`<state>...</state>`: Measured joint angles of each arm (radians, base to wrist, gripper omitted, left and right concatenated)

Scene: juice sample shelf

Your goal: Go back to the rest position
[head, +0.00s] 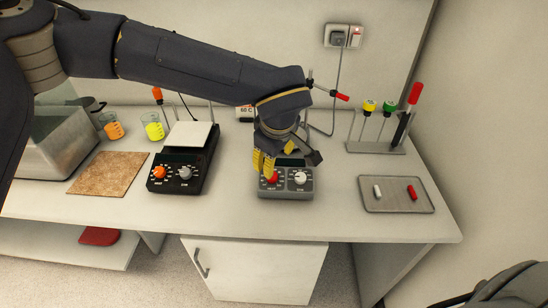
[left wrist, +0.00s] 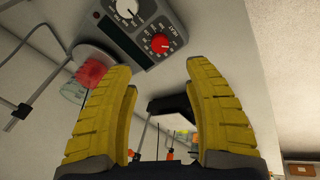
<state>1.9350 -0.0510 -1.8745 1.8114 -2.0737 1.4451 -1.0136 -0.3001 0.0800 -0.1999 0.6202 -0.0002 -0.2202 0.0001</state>
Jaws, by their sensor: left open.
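My left gripper (head: 265,165) reaches in from the left and is low over the front of the grey hotplate (head: 285,192), close to its red knob (head: 272,178). A white knob (head: 300,178) sits to the right of it. In the left wrist view the two yellow fingers of my left gripper (left wrist: 155,75) are spread with nothing between them. The hotplate (left wrist: 128,38) and its red knob (left wrist: 160,43) show beyond the fingertips. A beaker with red liquid (left wrist: 90,70) is by the hotplate; my arm hides it in the head view. My right gripper is not in view.
A black hotplate (head: 184,172) stands left, with beakers of yellow (head: 153,128) and orange liquid (head: 112,127) behind. A cork mat (head: 108,172) lies beside it. A rack (head: 375,148) and a tray (head: 396,206) with stirring bars are right. Stand rods rise behind the gripper.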

